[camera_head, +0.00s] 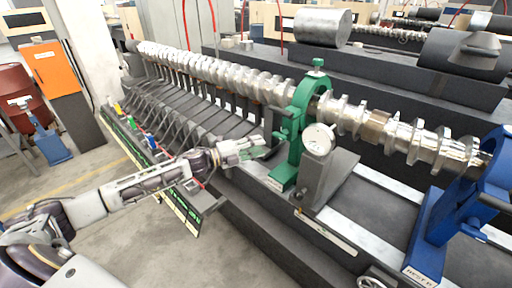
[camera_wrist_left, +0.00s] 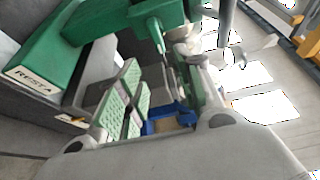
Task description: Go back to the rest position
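My left gripper (camera_head: 258,148) reaches in from the left and is beside the green rest (camera_head: 295,130), just left of its foot. In the left wrist view my left gripper (camera_wrist_left: 160,88) shows its green-padded fingers apart, with nothing held between them. The green rest (camera_wrist_left: 65,45), with a partly readable REST A label, fills the upper left there. I cannot tell whether a finger touches it. My right gripper is in neither view.
A rack with coloured handles (camera_head: 135,125) lies along the bench's left side. Open floor (camera_head: 130,225) is at lower left.

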